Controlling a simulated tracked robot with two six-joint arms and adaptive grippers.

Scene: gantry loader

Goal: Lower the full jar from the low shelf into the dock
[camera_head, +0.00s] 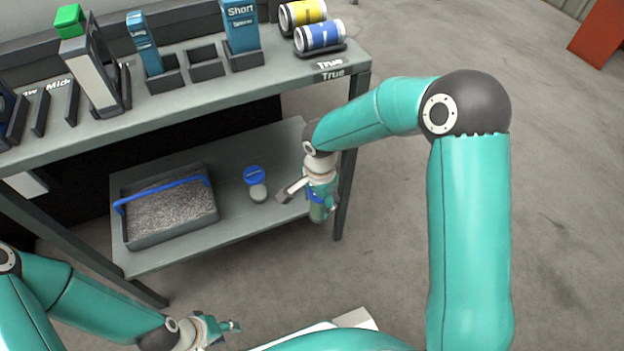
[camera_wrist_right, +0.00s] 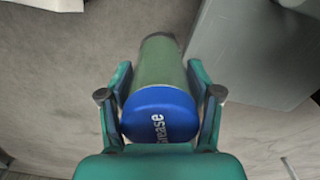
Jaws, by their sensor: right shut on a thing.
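A green jar with a blue lid marked "Grease" is held in my right gripper, and its lid (camera_wrist_right: 160,115) faces the wrist camera between the two fingers. In the head view my right gripper (camera_head: 317,193) is at the right end of the low shelf (camera_head: 232,225), shut on the jar (camera_head: 318,213), which is largely hidden by the fingers. A second blue-lidded jar (camera_head: 258,191) with a pale body stands on the low shelf, left of my right gripper. My left gripper (camera_head: 230,327) is low at the bottom, away from the shelf; its finger opening is unclear. I cannot identify the dock.
A grey bin (camera_head: 170,232) with a blue handle and grey granules sits on the low shelf. The upper shelf (camera_head: 215,98) holds several upright holders and two rolls, yellow (camera_head: 302,14) and blue (camera_head: 320,36). A shelf leg (camera_head: 344,195) stands close right of my right gripper. Floor beyond is open.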

